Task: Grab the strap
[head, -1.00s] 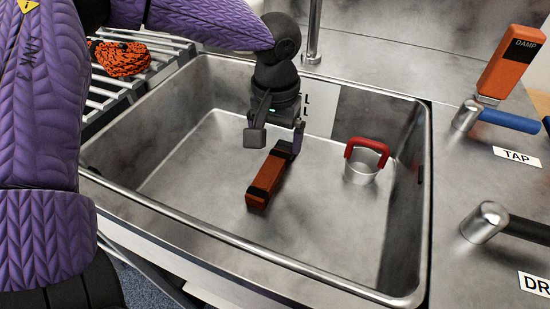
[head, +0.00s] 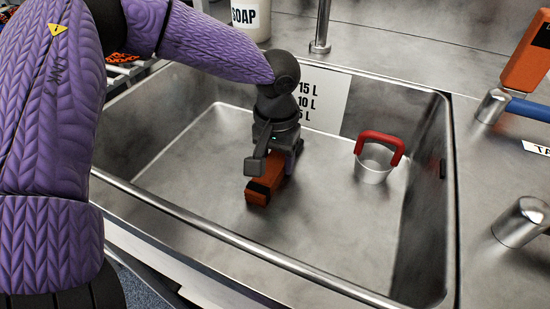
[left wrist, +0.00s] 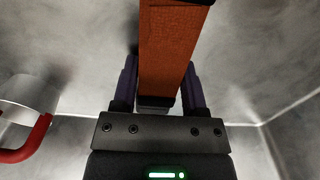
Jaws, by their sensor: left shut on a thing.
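The strap (head: 262,188), an orange-brown bar-like piece with black end bands, is low in the steel sink. My left gripper (head: 277,168) points down over it and is shut on it, with its far part hidden by the gripper. In the left wrist view the strap (left wrist: 172,50) runs between the two dark purple fingers. I cannot tell whether it still touches the sink floor. My right gripper is not in view.
The sink (head: 215,215) has raised steel walls. A small metal cup with a red handle (head: 380,143) stands to the right of the gripper. A soap container (head: 250,17) is behind. A blue-handled tap lever (head: 527,108) and an orange block (head: 527,55) are at right.

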